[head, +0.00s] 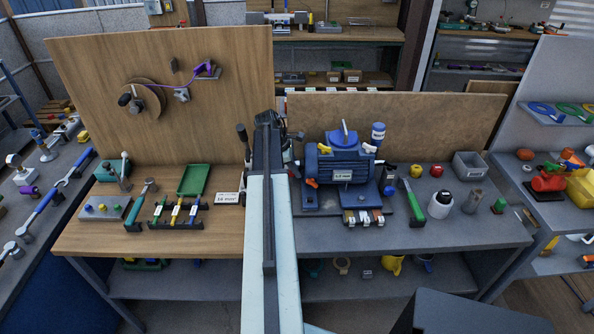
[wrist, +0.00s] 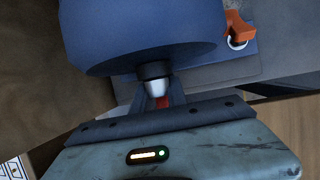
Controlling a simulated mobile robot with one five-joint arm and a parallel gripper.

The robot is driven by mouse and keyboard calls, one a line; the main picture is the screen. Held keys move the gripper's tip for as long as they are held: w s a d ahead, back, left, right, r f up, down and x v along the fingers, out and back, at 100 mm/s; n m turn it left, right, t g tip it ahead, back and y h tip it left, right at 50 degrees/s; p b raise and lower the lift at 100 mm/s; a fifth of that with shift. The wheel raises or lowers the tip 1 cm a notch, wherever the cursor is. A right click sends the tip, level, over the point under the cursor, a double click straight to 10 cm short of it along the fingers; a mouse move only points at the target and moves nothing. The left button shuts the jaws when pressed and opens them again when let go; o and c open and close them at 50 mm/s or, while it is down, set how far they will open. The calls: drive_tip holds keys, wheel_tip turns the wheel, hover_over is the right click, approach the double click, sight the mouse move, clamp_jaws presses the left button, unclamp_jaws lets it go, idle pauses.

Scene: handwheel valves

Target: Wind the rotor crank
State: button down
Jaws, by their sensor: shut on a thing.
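The blue machine (head: 342,165) stands on the grey right-hand bench top, marked with a small white label. Its large blue rounded body (wrist: 140,30) fills the upper part of the wrist view. A short black and silver piece (wrist: 154,80) sticks out below that body; I take it for part of the rotor crank. My gripper (wrist: 160,102) is shut on it, with a bit of red showing between the jaws. In the head view my gripper (head: 287,150) is at the machine's left side, and my arm hides most of the crank there.
An orange lever (head: 311,182) sits on the machine's front left, close to my gripper. A black-handled upright item (head: 244,142) stands left of my arm. A green-handled tool (head: 412,199) and a white jar (head: 440,204) stand right. Wooden boards (head: 440,125) rise behind.

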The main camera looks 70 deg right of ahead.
drive_tip(key=h, duration=0.1)
drive_tip(key=h+b, duration=0.1)
drive_tip(key=t+h+b, duration=0.1)
drive_tip(key=shift+w+f+m, duration=0.15)
drive_tip(key=shift+f+m, duration=0.1)
drive_tip(key=shift+m, duration=0.15)
drive_tip(key=h+b, duration=0.1)
drive_tip(key=t+h+b, duration=0.1)
drive_tip(key=shift+w+d+m+h+b, duration=0.1)
drive_tip(key=shift+d+m+h+b, duration=0.2)
drive_tip(key=h+b, duration=0.1)
drive_tip(key=b, duration=0.1)
drive_tip(key=h+b, duration=0.1)
drive_tip(key=shift+w+d+r+m+t+h, duration=0.1)
drive_tip(key=shift+d+r+m+t+h, duration=0.15)
drive_tip(key=shift+r+m+t+h, duration=0.1)
drive_tip(key=shift+d+r+h+b, duration=0.25)
drive_tip(key=shift+h+b, duration=0.3)
drive_tip(key=shift+b, duration=0.3)
drive_tip(key=shift+w+r, duration=0.1)
drive_tip(key=shift+r, duration=0.1)
drive_tip(key=c, duration=1.3)
unclamp_jaws()
